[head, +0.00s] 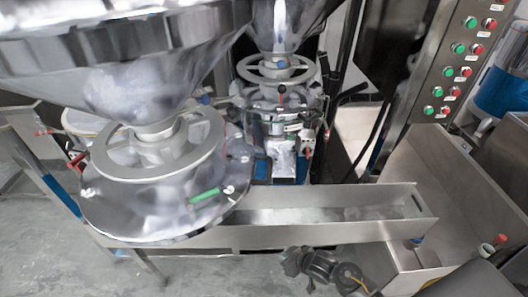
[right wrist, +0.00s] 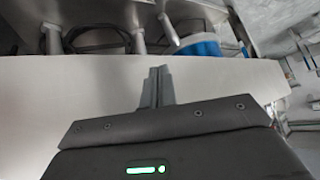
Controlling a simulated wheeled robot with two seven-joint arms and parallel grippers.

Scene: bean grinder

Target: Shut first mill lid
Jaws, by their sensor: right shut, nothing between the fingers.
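The nearest mill, which I take as the first mill, stands at the left in the head view under a big steel hopper (head: 130,75). Its round shiny steel lid (head: 110,212) has a green handle (head: 205,195) near the front right edge. I cannot tell whether the lid sits fully down. My right gripper (head: 293,262) is at the bottom middle, right of and below the lid and apart from it. Its fingers are together and empty in the right wrist view (right wrist: 157,72), in front of a plain pale metal surface. My left gripper is not in view.
A second mill (head: 280,105) stands behind. A control panel (head: 465,65) with green and red buttons is at the upper right. Steel bins (head: 450,190) fill the right side. Grey floor shows at the lower left.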

